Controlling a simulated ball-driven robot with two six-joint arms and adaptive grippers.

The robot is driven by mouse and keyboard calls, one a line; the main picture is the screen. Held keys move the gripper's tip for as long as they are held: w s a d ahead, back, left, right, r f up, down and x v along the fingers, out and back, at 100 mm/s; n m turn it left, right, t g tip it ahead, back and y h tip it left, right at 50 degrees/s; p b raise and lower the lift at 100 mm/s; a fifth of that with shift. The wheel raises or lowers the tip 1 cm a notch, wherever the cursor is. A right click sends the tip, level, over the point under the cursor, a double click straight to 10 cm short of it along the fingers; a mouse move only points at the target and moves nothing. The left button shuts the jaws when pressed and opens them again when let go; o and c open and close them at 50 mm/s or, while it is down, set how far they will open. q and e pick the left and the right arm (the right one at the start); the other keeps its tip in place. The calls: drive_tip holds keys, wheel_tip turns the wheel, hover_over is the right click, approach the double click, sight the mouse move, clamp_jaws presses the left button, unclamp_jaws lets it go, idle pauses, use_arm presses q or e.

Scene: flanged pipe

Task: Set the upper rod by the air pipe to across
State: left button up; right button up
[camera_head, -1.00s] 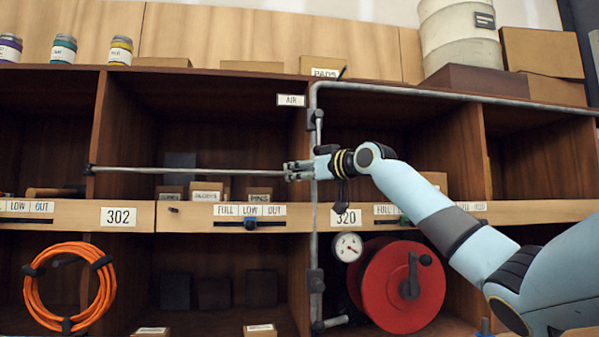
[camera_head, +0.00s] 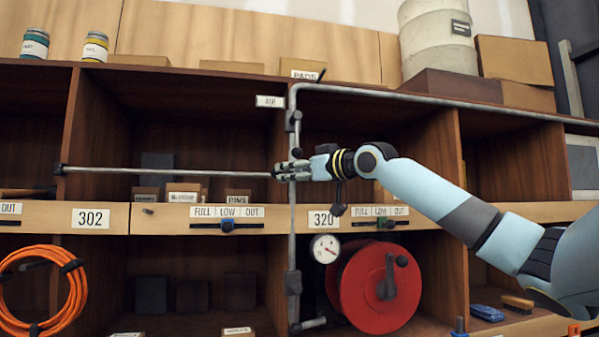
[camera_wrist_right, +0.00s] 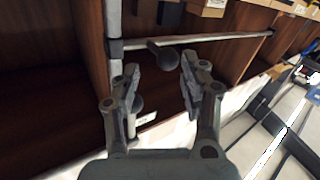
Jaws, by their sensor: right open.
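The grey air pipe (camera_head: 292,225) runs upright beneath the AIR label (camera_head: 270,101) and bends right along the shelf top. Beside it, below a dark upper fitting (camera_head: 293,121), a short rod (camera_head: 298,138) points down along the pipe to a dark knob. My right gripper (camera_head: 281,171) is open, its fingers at the pipe just below that knob. In the wrist view my right gripper (camera_wrist_right: 160,80) shows its fingers apart, with a dark rounded end (camera_wrist_right: 160,51) between and beyond them. I cannot tell whether they touch it. My left gripper is not in view.
A long thin bar (camera_head: 165,170) crosses the left bay at the gripper's height. Small boxes (camera_head: 185,192) stand behind it. Below are a gauge (camera_head: 325,249), a red reel (camera_head: 377,290) and an orange hose coil (camera_head: 60,300). A wooden divider stands behind the pipe.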

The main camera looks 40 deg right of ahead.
drive_tip(key=shift+s, duration=1.35)
